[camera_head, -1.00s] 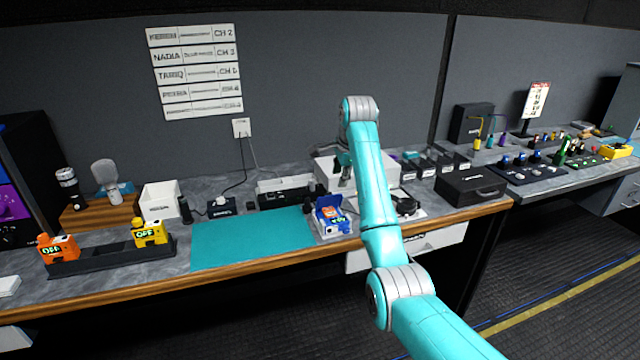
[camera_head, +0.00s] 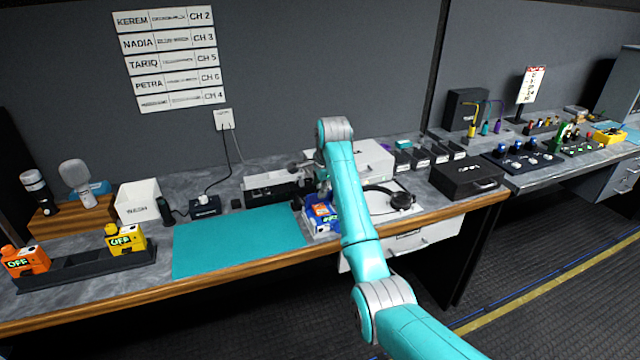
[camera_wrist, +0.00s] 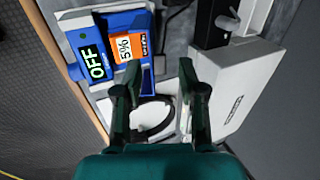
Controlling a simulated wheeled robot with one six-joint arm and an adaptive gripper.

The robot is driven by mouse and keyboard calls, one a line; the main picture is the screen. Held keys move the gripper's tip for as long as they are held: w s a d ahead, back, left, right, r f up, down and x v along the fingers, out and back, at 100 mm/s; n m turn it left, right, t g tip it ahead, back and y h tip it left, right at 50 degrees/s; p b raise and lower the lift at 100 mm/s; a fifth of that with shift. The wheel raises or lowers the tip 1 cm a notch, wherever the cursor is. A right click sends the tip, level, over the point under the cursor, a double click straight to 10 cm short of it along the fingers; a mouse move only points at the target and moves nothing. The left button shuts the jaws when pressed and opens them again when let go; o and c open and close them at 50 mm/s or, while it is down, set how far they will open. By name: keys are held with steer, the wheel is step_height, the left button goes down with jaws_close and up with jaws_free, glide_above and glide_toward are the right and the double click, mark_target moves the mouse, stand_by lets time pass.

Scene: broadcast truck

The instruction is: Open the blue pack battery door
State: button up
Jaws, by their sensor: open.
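The blue pack (camera_head: 318,222) stands on the bench's front part, just right of the teal mat and partly hidden behind my arm. In the wrist view the blue pack (camera_wrist: 77,72) is at upper left, with a lit green OFF display. An orange label reading 5% (camera_wrist: 127,48) lies beside the display within the blue body. I cannot tell the exact state of its battery door. My gripper (camera_wrist: 157,84) is open and empty in the wrist view, with its fingers apart and the left fingertip just below the orange label.
A headset (camera_head: 402,198) lies on a white sheet right of the pack. A white box (camera_wrist: 240,88) stands at right in the wrist view. The teal mat (camera_head: 240,240) is clear. Orange (camera_head: 25,262) and yellow (camera_head: 125,240) packs sit in a dark rack (camera_head: 85,268).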

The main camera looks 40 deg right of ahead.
steer(key=shift+w+f, duration=0.1)
steer(key=shift+f, duration=0.1)
steer(key=shift+d, duration=0.1)
jaws_close()
steer(key=shift+w+d+r, duration=0.1)
steer(key=shift+w+r, duration=0.05)
steer(key=shift+w, duration=0.3)
steer(key=shift+w+d, duration=0.15)
steer(key=shift+w, duration=0.4)
steer(key=shift+w+d, duration=0.15)
steer(key=shift+w, duration=0.4)
jaws_free()
steer(key=shift+r, duration=0.1)
steer(key=v, duration=1.2)
